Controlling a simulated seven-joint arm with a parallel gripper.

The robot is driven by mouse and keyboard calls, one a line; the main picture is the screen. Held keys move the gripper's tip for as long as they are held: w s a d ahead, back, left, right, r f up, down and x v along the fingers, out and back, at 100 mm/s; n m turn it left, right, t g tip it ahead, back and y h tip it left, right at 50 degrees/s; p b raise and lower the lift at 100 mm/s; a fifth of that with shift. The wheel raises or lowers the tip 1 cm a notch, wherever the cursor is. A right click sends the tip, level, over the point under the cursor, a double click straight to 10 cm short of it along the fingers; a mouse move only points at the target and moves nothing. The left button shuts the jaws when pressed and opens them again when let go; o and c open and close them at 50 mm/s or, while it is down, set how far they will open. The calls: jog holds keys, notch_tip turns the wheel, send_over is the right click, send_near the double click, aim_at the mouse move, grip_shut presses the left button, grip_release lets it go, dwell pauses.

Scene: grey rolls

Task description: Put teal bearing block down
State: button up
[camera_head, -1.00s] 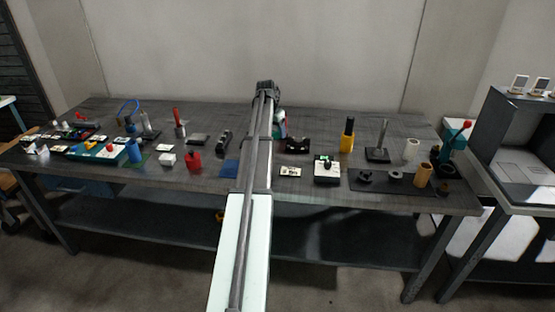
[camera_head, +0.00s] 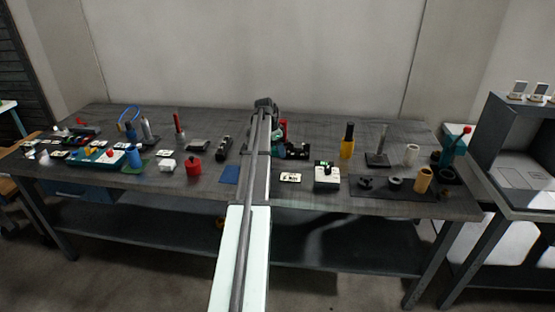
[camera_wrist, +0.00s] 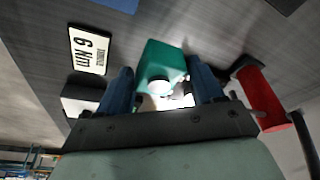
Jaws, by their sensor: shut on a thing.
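The teal bearing block (camera_wrist: 160,66) is between the two blue fingers of my gripper (camera_wrist: 160,78) in the wrist view. The fingers are shut on its sides, and a pale round face shows at its near end. In the head view my arm hides most of the gripper, over the middle of the bench. A small teal patch (camera_head: 277,137) shows just right of my arm there, probably the same block. I cannot tell whether the block touches the bench.
A torque card (camera_wrist: 90,50) lies left of the block, and a red cylinder (camera_wrist: 262,96) stands close on the right. In the head view a black fixture (camera_head: 297,151) is just right of my arm. A blue mat (camera_head: 229,174) lies left. Many tools crowd the bench (camera_head: 330,118).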

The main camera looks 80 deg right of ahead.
aim_at(277, 165)
jog(key=shift+f, duration=2.45)
jog(key=o, duration=1.4)
jog(key=shift+f, duration=0.15)
jog(key=v, duration=1.2)
